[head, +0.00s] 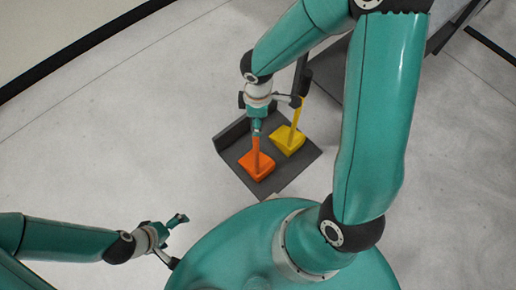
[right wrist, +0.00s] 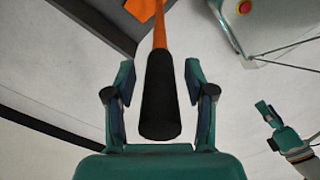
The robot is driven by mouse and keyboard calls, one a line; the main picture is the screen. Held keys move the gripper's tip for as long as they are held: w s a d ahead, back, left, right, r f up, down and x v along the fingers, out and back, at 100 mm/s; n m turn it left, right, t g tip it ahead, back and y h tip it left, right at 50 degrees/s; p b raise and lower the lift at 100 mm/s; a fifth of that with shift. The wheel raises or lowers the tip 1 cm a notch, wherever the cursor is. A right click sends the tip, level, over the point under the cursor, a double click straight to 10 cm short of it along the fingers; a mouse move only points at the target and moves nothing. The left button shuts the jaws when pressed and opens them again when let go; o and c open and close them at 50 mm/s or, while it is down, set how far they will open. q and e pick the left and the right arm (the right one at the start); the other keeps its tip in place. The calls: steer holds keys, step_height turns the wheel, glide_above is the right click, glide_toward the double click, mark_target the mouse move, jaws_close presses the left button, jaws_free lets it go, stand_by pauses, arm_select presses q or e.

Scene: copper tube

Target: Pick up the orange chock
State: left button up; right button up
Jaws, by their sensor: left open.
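The orange chock (head: 256,165) sits on a dark grey tray (head: 228,150), with its orange stick rising from the block. Its stick ends in a black handle (right wrist: 160,95) in the right wrist view, where part of the block (right wrist: 140,8) shows at the top. My right gripper (head: 257,125) is above the chock; in the right wrist view its fingers (right wrist: 160,95) are open on both sides of the black handle, with gaps on each side. My left gripper (head: 178,220) is open and empty at the lower left, away from the chock.
A yellow chock (head: 288,139) with a yellow stick stands on the same tray, close to the right of the orange one. A dark structure (head: 326,80) lies behind my right arm. The pale floor left of the tray is clear.

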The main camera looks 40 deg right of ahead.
jaws_close()
steer(key=shift+w+r, duration=0.1)
steer(key=shift+w, duration=0.05)
steer(key=shift+r, duration=0.15)
